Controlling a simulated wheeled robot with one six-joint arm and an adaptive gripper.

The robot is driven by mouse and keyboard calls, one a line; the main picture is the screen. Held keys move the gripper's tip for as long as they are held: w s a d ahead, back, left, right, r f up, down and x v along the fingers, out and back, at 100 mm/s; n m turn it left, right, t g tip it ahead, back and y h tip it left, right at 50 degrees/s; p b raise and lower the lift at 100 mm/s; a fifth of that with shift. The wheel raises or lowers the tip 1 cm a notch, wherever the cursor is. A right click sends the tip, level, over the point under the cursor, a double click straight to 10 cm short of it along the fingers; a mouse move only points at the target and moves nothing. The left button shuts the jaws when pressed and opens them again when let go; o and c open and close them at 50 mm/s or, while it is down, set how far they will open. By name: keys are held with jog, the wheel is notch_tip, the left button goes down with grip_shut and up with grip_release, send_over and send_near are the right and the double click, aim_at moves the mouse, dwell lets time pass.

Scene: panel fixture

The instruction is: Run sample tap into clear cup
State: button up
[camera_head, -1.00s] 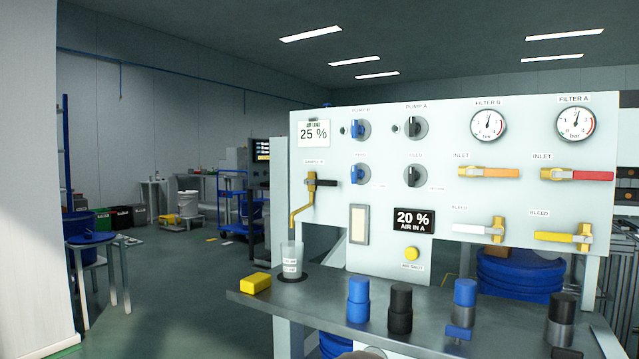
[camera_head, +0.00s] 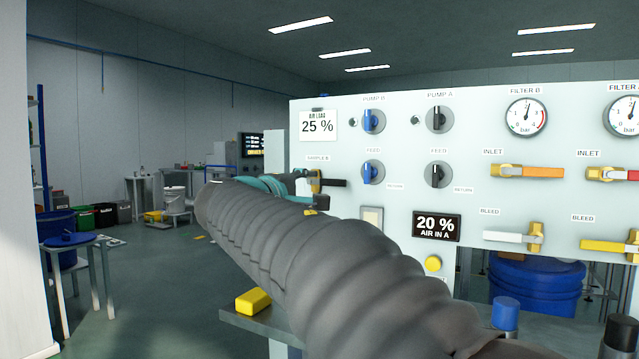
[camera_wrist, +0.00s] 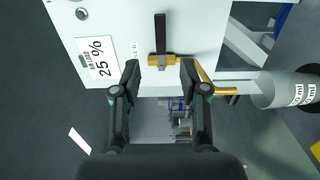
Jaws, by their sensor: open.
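The sample tap (camera_wrist: 163,60) is a yellow valve with a black lever (camera_wrist: 160,30), on the panel under the SAMPLE B label. The clear cup (camera_wrist: 280,90) with ml markings shows at the right of the wrist view, near the yellow spout (camera_wrist: 203,80). My arm hides the cup in the head view.
The panel (camera_head: 400,130) carries knobs, gauges and other valves to the right. A yellow block (camera_head: 253,301) lies on the bench's left corner. A round yellow button (camera_head: 433,263) sits below the 20 % display (camera_head: 437,226). Open floor lies left of the bench.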

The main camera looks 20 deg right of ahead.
aim_at(334, 183)
jog(key=p+x, duration=0.2)
jog(key=x, duration=1)
jog(key=shift+w+d, duration=0.15)
jog(key=shift+d, duration=0.1)
jog(key=shift+c, duration=0.3)
grip_shut()
